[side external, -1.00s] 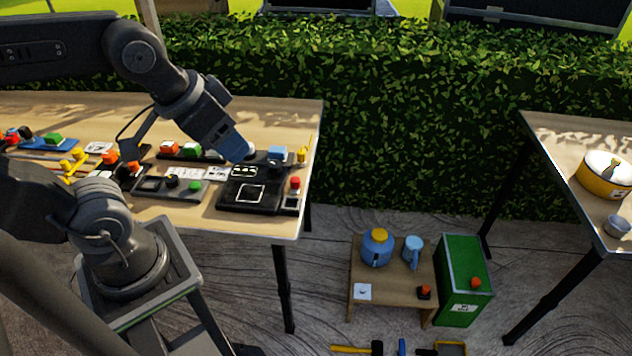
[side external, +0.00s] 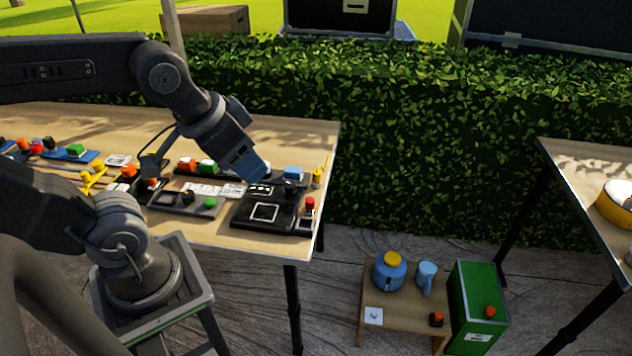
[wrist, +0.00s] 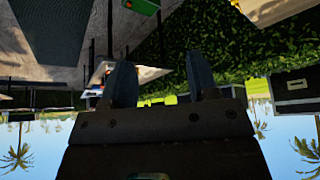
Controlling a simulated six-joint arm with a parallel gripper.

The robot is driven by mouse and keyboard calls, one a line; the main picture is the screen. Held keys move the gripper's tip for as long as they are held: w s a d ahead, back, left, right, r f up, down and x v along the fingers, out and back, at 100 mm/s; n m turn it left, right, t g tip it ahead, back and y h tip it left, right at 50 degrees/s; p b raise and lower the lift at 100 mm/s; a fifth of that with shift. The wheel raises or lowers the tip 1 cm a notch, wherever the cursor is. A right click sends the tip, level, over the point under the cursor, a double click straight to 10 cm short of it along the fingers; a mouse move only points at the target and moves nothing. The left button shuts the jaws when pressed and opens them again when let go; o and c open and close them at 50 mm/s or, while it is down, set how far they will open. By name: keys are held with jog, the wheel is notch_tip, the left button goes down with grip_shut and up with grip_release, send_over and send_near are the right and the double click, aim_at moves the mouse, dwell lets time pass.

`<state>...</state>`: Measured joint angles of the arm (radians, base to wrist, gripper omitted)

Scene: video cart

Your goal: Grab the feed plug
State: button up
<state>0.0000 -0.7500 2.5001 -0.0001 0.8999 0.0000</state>
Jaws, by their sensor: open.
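My gripper (side external: 251,166) is open above the right end of the table, over the back of a black unit with a white square outline (side external: 264,212). Its two dark fingers stand apart in the wrist view (wrist: 160,85), with no object clearly held between them. A blue block (side external: 293,173) sits right of my gripper at the back of the black unit. A yellow upright piece (side external: 318,177) stands by the table's right edge. A red-topped piece (side external: 309,205) is in front of it. I cannot tell which piece is the feed plug.
The wooden table (side external: 225,235) carries several coloured plugs and panels to the left. A low stool (side external: 400,310) with a blue jug (side external: 389,272) and blue mug (side external: 426,274) stands beside a green box (side external: 478,300). A hedge (side external: 440,150) runs behind.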

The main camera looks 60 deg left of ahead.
jog(key=shift+o, duration=0.3)
jog(key=shift+w+r, duration=0.1)
dwell(0.3)
jog(key=n+g, duration=0.6)
jog(key=n, duration=1.2)
send_over(317, 172)
notch_tip(317, 172, down, 19)
jog(key=f, duration=0.7)
jog(key=shift+w+a+f, duration=0.1)
jog(key=shift+w+f, duration=0.1)
jog(key=shift+f, duration=0.05)
jog(key=shift+s+f, duration=0.2)
jog(key=shift+f, duration=2.9)
jog(key=c, duration=1)
